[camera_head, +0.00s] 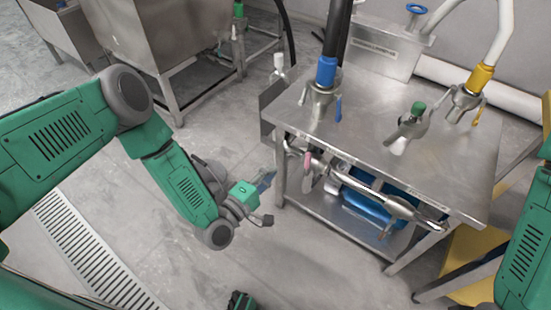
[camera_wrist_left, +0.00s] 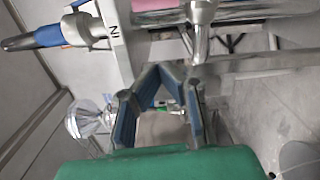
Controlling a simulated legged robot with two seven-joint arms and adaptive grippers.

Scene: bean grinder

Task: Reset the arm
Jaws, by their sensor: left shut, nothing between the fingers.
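My left arm reaches in from the left in the head view and bends down. Its gripper (camera_head: 265,182) is beside the near left leg of the steel table, below tabletop height. In the left wrist view the blue-padded fingers (camera_wrist_left: 160,95) are shut with nothing between them. A metal fitting (camera_wrist_left: 199,30) shows beyond them; I cannot tell whether they touch it. Part of my right arm shows at the right edge of the head view; its gripper is out of view.
The steel table (camera_head: 375,115) carries a blue-collared fitting (camera_head: 325,85), a yellow-collared fitting (camera_head: 469,94) and a green-topped valve (camera_head: 411,124). A metal pipe (camera_head: 365,190) runs along its front. A floor drain grate (camera_head: 85,250) lies at the left. Open floor lies before the table.

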